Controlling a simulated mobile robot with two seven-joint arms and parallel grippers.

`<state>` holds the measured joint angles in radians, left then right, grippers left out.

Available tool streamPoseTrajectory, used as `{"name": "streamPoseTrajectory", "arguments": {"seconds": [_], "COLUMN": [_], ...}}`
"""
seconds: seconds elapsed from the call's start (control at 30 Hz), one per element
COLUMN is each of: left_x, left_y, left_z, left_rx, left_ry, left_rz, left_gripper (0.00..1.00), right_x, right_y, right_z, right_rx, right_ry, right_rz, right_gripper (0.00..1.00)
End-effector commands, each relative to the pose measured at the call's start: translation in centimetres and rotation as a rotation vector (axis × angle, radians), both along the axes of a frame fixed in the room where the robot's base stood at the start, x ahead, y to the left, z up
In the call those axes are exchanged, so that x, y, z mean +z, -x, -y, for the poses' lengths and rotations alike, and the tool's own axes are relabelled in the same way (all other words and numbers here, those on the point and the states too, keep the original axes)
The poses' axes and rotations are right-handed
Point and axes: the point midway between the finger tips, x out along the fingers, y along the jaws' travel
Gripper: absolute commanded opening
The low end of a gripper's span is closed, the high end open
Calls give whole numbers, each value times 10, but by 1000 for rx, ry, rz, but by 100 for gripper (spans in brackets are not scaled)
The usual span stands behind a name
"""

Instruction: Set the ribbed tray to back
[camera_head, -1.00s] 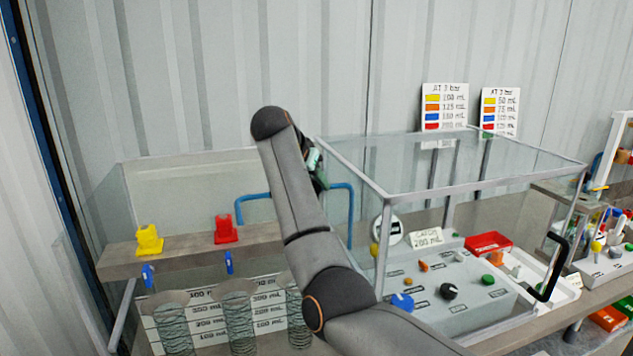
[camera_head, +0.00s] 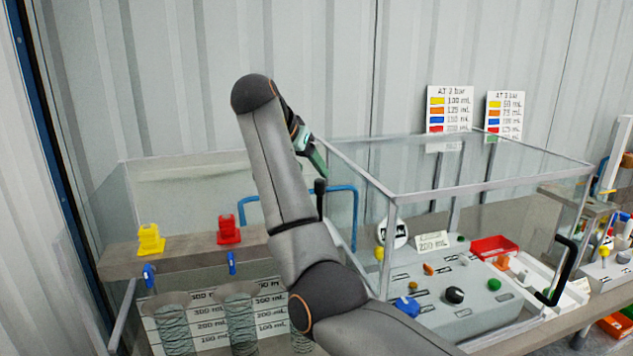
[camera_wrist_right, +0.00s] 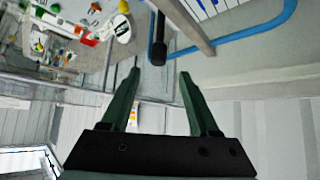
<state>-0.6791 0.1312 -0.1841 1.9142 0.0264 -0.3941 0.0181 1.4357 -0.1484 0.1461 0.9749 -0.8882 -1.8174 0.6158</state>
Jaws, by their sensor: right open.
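My right gripper (camera_head: 316,163) is raised in front of the back wall, partly behind its own forearm. In the wrist view my right gripper (camera_wrist_right: 160,76) has its green fingers apart with nothing between them. A black knob-ended lever (camera_head: 320,194) stands upright just below the gripper. In the wrist view this lever (camera_wrist_right: 159,40) lies just beyond the fingertips, apart from them. I cannot make out a ribbed tray for certain. A white tray (camera_head: 571,297) shows at the right end of the clear case, with its surface too small to read. My left gripper is out of view.
A clear framed case (camera_head: 392,195) covers a grey control panel (camera_head: 470,320) with coloured knobs. A blue pipe (camera_head: 354,215) stands beside the lever. A yellow valve (camera_head: 150,238) and a red valve (camera_head: 229,230) sit on a ledge at left, above coiled cylinders.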

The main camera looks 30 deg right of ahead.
Motion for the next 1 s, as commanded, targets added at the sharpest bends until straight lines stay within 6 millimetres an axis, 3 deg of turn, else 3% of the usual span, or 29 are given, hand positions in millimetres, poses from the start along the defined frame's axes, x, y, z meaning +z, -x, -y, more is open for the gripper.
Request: {"name": "streamPoseTrajectory", "arguments": {"seconds": [0.3,1.0], "left_x": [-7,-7], "left_y": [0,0], "left_z": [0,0], "left_rx": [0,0], "left_ry": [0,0], "left_rz": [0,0], "left_gripper": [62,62], "right_x": [37,41], "right_y": [19,21], "right_z": [-31,-34], "right_rx": [0,-1], "right_ry": [1,0], "right_rz": [2,1], "right_gripper": [62,62]}}
